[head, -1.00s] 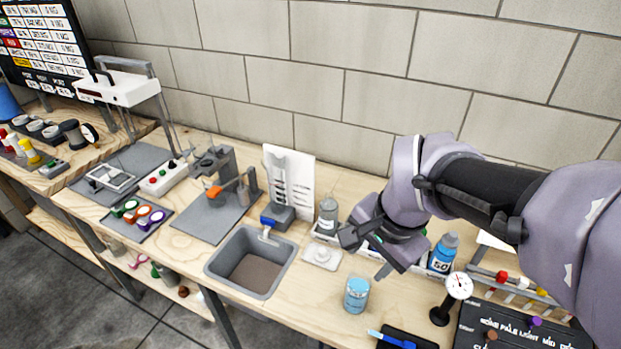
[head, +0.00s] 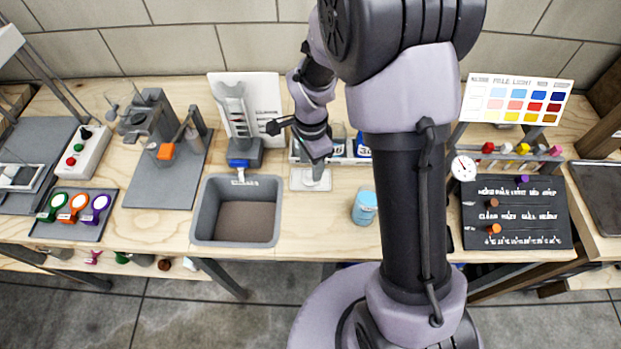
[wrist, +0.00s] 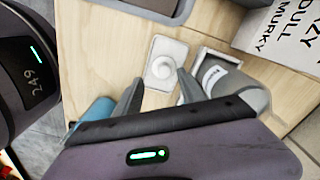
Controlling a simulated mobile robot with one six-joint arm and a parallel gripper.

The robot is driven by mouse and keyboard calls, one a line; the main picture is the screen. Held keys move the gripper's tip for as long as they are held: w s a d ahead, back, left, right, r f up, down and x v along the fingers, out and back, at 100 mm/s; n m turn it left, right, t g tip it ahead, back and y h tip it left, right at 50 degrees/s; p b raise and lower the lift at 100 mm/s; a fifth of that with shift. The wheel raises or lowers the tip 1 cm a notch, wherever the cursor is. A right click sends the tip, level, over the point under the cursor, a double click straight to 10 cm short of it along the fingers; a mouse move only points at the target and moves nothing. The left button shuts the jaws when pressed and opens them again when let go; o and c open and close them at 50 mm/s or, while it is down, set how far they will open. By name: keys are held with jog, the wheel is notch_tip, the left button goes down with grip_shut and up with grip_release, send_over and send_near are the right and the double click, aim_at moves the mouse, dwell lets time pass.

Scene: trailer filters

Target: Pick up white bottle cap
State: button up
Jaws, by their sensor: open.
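A small round white cap (wrist: 163,68) sits on a white square dish (wrist: 152,83) on the wooden bench in the wrist view. In the head view the dish (head: 298,184) shows just right of the sink, partly covered by my gripper, and the cap is hard to make out. My gripper (wrist: 158,88) is open and empty. In the wrist view its two fingers point toward the dish, with the cap beyond and between their tips. In the head view my gripper (head: 296,152) is above the dish; its exact height is unclear.
The grey sink (head: 238,210) lies to the left, and a white board (head: 262,100) stands behind. Bare bench surrounds the jar.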

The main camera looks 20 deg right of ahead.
aim_at(310, 174)
jog(key=f, duration=0.1)
jog(key=f+b, duration=0.1)
jog(key=f, duration=0.1)
jog(key=f+b, duration=0.1)
jog(key=f, duration=0.1)
jog(key=shift+w, duration=0.4)
jog(key=shift+r, duration=0.1)
